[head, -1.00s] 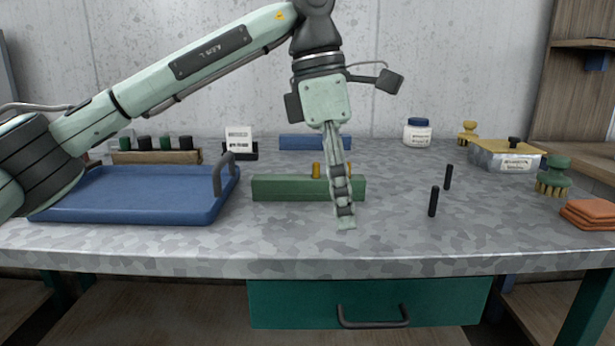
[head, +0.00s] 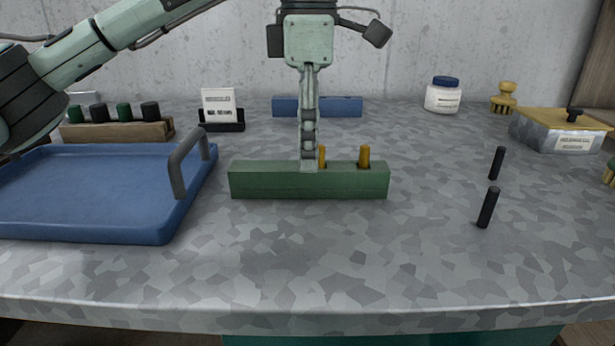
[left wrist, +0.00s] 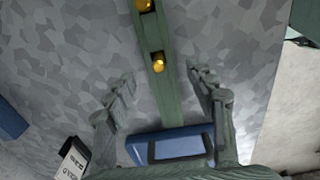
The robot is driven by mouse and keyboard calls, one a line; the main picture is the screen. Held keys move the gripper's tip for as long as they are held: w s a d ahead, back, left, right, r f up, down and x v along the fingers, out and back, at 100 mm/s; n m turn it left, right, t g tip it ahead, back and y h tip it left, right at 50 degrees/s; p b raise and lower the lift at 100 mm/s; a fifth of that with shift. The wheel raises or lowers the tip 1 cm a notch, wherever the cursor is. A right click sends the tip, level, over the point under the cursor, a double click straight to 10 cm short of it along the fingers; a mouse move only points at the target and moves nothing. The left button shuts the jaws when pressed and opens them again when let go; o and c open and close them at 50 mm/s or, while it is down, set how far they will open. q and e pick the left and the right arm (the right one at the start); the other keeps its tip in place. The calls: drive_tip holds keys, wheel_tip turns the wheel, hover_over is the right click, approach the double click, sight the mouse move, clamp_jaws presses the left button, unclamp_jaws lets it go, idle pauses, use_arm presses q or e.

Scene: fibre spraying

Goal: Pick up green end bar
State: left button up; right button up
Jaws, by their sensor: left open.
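The green end bar (head: 270,182) lies on the grey patterned table, with two brass pegs (head: 364,157) standing up from its right half. My left gripper (head: 309,166) points down at the bar, just left of the left peg; its fingers are seen edge-on and its near fingertip overlaps the bar's top edge. In the left wrist view the bar (left wrist: 171,100) runs between the two spread fingers (left wrist: 161,78), with a gap on each side. The gripper is open and holds nothing. My right gripper is not in view.
A blue tray (head: 90,190) with a dark handle stands close left of the bar. Behind are a blue bar (head: 345,106), a card holder (head: 222,125) and a wooden rack (head: 118,131). The table's front is clear.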

sight(309, 180)
use_arm(q)
wheel_tip(309, 180, down, 5)
drive_tip(key=shift+s, duration=0.1)
clamp_jaws()
idle(0.4)
drive_tip(key=shift+r, duration=0.1)
